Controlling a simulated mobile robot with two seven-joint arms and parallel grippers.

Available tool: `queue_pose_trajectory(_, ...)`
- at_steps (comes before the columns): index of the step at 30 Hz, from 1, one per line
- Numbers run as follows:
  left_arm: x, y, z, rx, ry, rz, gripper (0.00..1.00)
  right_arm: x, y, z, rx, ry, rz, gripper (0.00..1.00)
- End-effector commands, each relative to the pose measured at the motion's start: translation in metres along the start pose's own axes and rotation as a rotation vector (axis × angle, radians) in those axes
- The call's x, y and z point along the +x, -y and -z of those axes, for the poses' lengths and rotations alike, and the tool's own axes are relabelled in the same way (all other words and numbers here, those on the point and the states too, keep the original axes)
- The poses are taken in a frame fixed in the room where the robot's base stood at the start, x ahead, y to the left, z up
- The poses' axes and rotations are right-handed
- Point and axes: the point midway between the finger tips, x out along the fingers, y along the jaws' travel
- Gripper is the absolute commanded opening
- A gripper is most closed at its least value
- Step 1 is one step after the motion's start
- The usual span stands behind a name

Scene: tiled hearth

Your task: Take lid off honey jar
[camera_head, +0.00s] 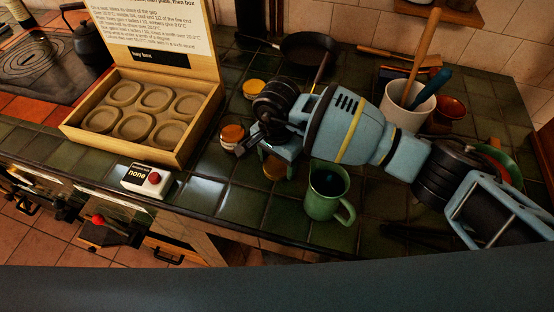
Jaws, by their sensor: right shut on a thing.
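A small jar with an orange-brown top (232,133) stands on the green tiled counter, right of the wooden box. My right gripper (246,139) reaches in from the right with its dark fingers at this jar's right side. It is shut, seemingly on the top, but the fingers and wrist hide the exact grip. I cannot tell whether the top is apart from the jar. A second small jar (254,89) with a yellow top stands farther back. A third amber jar (274,168) is partly hidden beneath my gripper. No readable label shows which holds honey. My left gripper is not in view.
A wooden box (178,147) with round moulds stands at left. A white button box (147,181) lies near the counter's front edge. A green mug (327,192) stands close below my right arm. A white crock (405,106) with utensils and a dark pan (307,47) are behind.

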Motion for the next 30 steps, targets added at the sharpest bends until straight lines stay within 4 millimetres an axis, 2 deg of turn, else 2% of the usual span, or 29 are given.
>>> queue_pose_trajectory(10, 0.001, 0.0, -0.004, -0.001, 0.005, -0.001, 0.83, 0.004, 0.0, 0.0, 0.0, 0.001, 0.0, 0.38)
queue_pose_trajectory(11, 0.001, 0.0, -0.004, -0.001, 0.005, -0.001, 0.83, 0.004, 0.0, 0.0, 0.0, 0.001, 0.0, 0.66)
queue_pose_trajectory(16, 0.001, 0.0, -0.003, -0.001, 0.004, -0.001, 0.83, 0.003, 0.0, 0.0, 0.0, 0.0, 0.001, 0.87)
queue_pose_trajectory(25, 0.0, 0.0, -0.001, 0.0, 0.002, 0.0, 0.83, 0.001, 0.0, 0.0, 0.0, 0.0, 0.001, 0.87)
queue_pose_trajectory(30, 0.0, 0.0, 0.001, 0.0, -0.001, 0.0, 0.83, -0.015, 0.001, 0.001, -0.001, -0.002, 0.004, 0.87)
